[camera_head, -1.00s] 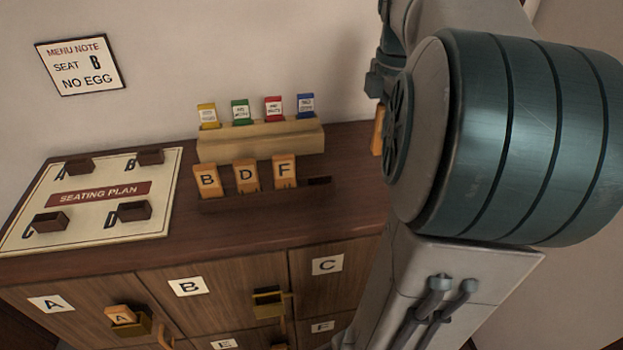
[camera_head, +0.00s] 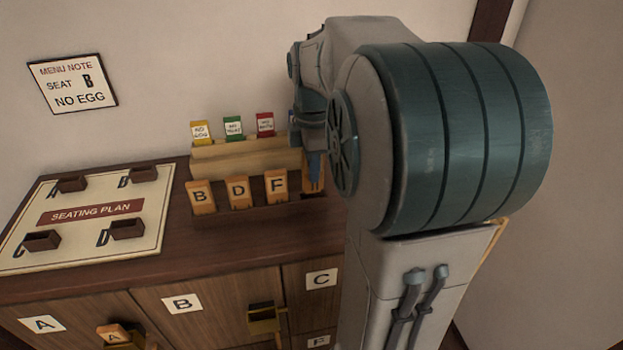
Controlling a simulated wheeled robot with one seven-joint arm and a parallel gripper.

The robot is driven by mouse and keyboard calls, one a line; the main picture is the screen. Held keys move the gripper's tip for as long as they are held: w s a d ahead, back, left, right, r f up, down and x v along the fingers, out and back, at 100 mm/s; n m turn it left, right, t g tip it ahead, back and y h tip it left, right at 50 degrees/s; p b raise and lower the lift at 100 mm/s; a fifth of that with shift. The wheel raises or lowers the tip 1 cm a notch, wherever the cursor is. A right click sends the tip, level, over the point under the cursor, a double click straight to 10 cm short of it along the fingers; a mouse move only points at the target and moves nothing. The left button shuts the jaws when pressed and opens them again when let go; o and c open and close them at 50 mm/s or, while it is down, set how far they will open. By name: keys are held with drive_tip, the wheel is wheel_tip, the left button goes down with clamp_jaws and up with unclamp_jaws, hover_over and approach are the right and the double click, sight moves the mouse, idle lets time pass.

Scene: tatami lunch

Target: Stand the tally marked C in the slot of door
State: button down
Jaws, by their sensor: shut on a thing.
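My gripper (camera_head: 313,163) is shut on an orange tally (camera_head: 312,184) at the right end of the dark tally rack (camera_head: 235,216), beside the F tally. Its letter cannot be read. I cannot tell whether its foot is in the rack or just above it. Tallies B (camera_head: 202,197), D (camera_head: 239,193) and F (camera_head: 276,187) stand in the rack. The door marked C (camera_head: 300,292) is at the front right, partly behind my arm; no slot of its own shows. Door B (camera_head: 200,320) has an empty brass holder (camera_head: 263,320). Door A's holder (camera_head: 138,340) holds tally A (camera_head: 112,334).
A pale wooden rack (camera_head: 240,163) with coloured cards stands behind the tallies. The seating plan (camera_head: 75,250) with several small dark holders lies at left. A menu note (camera_head: 72,84) hangs on the wall. My arm hides the cabinet's right side.

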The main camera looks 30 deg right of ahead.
sight(312, 192)
drive_tip(key=shift+f, duration=1.85)
drive_tip(key=shift+f, duration=0.2)
drive_tip(key=c, duration=1.5)
unclamp_jaws()
drive_tip(key=shift+o, duration=0.2)
drive_tip(key=shift+r, duration=0.1)
wheel_tip(312, 192, up, 14)
drive_tip(key=shift+w+f, duration=0.15)
drive_tip(key=s+a+f+m+t, duration=0.2)
drive_tip(key=s+a+f+m, duration=1)
drive_tip(key=f+m, duration=0.2)
drive_tip(key=shift+s+f+m+t+p, duration=0.25)
drive_tip(key=shift+m+t+p, duration=0.15)
drive_tip(key=shift+m, duration=0.1)
